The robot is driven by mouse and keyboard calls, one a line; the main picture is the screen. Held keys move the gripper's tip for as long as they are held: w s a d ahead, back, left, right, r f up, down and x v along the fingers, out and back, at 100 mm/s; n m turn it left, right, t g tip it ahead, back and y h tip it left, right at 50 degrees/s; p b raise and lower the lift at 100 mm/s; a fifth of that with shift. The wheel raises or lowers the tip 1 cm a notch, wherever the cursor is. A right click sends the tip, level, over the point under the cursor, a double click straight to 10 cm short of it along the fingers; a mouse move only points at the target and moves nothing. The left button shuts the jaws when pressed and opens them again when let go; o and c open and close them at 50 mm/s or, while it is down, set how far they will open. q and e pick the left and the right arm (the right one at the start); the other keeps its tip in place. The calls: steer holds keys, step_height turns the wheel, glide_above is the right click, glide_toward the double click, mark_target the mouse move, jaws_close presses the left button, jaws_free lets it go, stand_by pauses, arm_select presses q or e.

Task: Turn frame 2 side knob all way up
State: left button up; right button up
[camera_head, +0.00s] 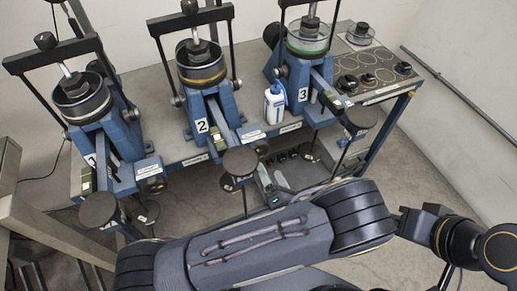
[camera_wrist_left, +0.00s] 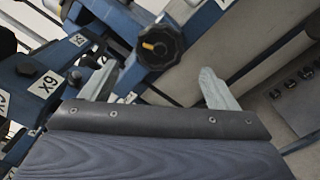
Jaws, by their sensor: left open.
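Frame 2 (camera_head: 200,126) is the middle blue lever frame on the bench, with a black lever bar and a round piston on top. Its dark side knob (camera_head: 261,148) shows small at the lower right of its body. In the left wrist view, a black knob with a yellow mark (camera_wrist_left: 160,45) sits ahead of my fingers, on a blue part. I cannot tell for sure that it is frame 2's knob. My left gripper (camera_head: 273,179) is open, with pale fingers that also show in the left wrist view (camera_wrist_left: 160,86). The knob appears beyond the fingertips, apart from them. My right gripper is not in view.
Frame 1 (camera_head: 128,140) stands left and frame 3 (camera_head: 297,82) right. A white bottle (camera_head: 274,104) stands between frames 2 and 3. Round black pads (camera_head: 240,161) hang out in front of the frames. My arm covers the lower middle. Open floor lies at right.

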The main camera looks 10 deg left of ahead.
mark_target(260, 153)
arm_select(q)
steer(key=x, duration=0.9)
steer(key=shift+w+a, duration=0.15)
steer(key=c, duration=1.2)
steer(key=shift+c, duration=0.2)
steer(key=shift+w, duration=0.1)
